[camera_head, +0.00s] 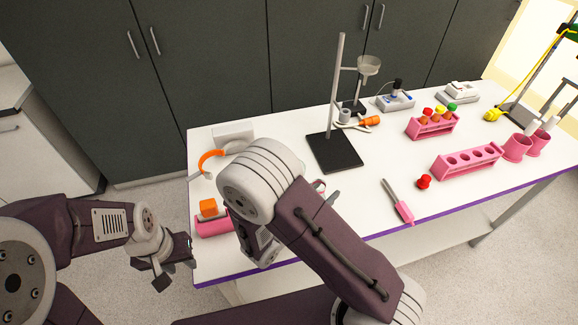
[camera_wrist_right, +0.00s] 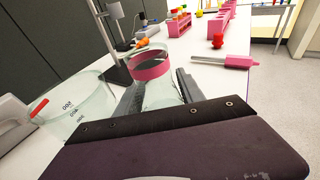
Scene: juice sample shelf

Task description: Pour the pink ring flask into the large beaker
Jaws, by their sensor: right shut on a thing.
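The pink ring flask (camera_wrist_right: 152,64) is clear glass with a wide pink band near its top. It stands between the fingers of my right gripper (camera_wrist_right: 158,94) in the right wrist view, and the gripper is shut on it. The large beaker (camera_wrist_right: 80,112), clear with dark markings, is just left of the flask and apart from it at the rim. My left gripper (camera_head: 174,266) is open and empty, off the table's left front corner.
A stand with a black base (camera_head: 335,153) is behind the flask. A pink-handled spatula (camera_head: 398,203), a red stopper (camera_head: 424,181) and a pink rack (camera_head: 467,162) lie to the right.

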